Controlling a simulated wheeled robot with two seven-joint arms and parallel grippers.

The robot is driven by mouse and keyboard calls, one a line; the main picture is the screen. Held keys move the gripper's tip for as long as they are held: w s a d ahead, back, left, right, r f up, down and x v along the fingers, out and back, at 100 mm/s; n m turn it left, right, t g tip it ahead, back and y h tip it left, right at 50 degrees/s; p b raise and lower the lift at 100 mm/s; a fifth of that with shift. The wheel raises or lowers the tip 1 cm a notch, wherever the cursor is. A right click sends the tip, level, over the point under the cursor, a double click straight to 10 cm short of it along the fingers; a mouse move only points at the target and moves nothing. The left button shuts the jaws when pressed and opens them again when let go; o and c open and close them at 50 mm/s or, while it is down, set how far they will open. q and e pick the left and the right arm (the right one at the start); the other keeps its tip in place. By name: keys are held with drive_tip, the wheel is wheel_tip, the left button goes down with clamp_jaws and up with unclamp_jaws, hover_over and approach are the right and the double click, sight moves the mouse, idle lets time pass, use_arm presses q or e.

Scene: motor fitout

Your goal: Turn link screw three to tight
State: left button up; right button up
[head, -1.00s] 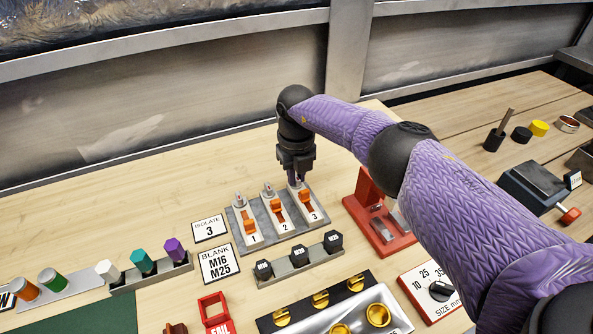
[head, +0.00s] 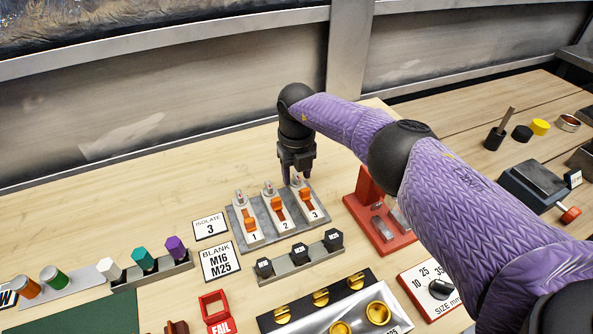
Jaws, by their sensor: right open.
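Link screw three (head: 298,182) is a small metal screw at the top of the white unit marked 3. Unit 3 (head: 312,207) stands at the right of a grey plate (head: 272,236) and carries an orange link. My right gripper (head: 297,179) is open and points down, its fingers on either side of screw three. I cannot tell whether they touch it. Similar screws top unit 1 (head: 248,223) and unit 2 (head: 279,214). My left gripper is not in view.
A card reading "ISOLATE 3" (head: 209,227) lies left of the plate. A rack with black plugs (head: 299,260) stands in front. A red stand (head: 385,238) is close on the right. Bare wood lies behind and to the left of the plate.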

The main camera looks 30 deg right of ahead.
sight(297, 175)
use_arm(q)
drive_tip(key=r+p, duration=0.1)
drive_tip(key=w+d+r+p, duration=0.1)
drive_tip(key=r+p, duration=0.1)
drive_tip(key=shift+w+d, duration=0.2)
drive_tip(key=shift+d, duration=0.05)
use_arm(e)
wheel_tip(297, 175, up, 10)
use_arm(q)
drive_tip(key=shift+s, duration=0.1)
